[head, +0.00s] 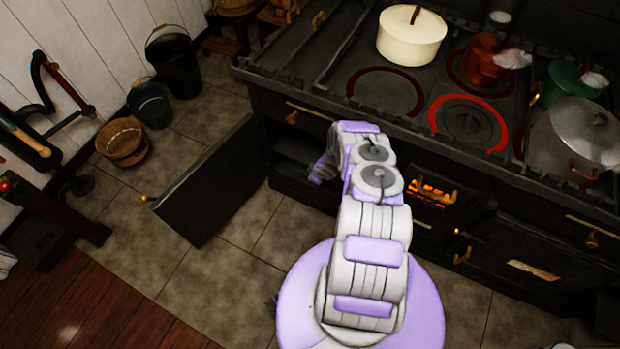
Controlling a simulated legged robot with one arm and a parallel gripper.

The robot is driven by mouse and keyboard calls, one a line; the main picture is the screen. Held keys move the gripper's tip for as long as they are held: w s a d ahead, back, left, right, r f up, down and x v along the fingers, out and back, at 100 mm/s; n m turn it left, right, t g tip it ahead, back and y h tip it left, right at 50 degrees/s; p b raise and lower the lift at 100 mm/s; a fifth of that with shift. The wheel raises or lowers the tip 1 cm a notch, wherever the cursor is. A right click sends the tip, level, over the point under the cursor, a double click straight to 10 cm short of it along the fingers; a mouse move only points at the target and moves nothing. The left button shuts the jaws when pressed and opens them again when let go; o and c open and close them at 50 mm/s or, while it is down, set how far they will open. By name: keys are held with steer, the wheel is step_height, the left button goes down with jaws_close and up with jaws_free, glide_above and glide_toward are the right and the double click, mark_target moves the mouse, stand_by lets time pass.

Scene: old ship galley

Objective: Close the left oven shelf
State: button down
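The black stove (262,108) stands along the right side. Its left oven door (212,185) is swung wide open to the left, with a brass knob (146,198) at its outer edge. In the dark left oven opening, a dark shelf-like surface (293,150) shows, partly hidden by my arm. How far it is pulled out is unclear. My gripper (325,168) is at the front of this opening, right of the open door. Its fingers are small and blurred, so I cannot tell whether they are open or touching anything.
A cream pot (411,36), a copper-red pot (487,62), a green pot (572,80) and a large grey pot (578,138) stand on the stove top. A fire grate (430,190) glows right of my arm. Buckets (173,64) stand by the wall. Tiled floor left of my base is clear.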

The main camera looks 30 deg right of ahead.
steer(key=shift+d, duration=0.1)
stand_by(0.4)
steer(key=c, duration=1.1)
jaws_free()
steer(key=shift+r, duration=0.2)
steer(key=shift+s+d+r+p, duration=0.15)
steer(key=shift+s+p, duration=0.75)
steer(key=shift+s, duration=1.15)
steer(key=shift+s+d+p, duration=0.25)
steer(key=shift+s+p, duration=0.6)
steer(key=shift+s, duration=1.2)
steer(key=shift+s+d+r+p, duration=0.15)
steer(key=shift+s+p, duration=0.75)
steer(key=shift+s, duration=1.15)
steer(key=shift+f, duration=0.1)
steer(key=shift+c, duration=0.5)
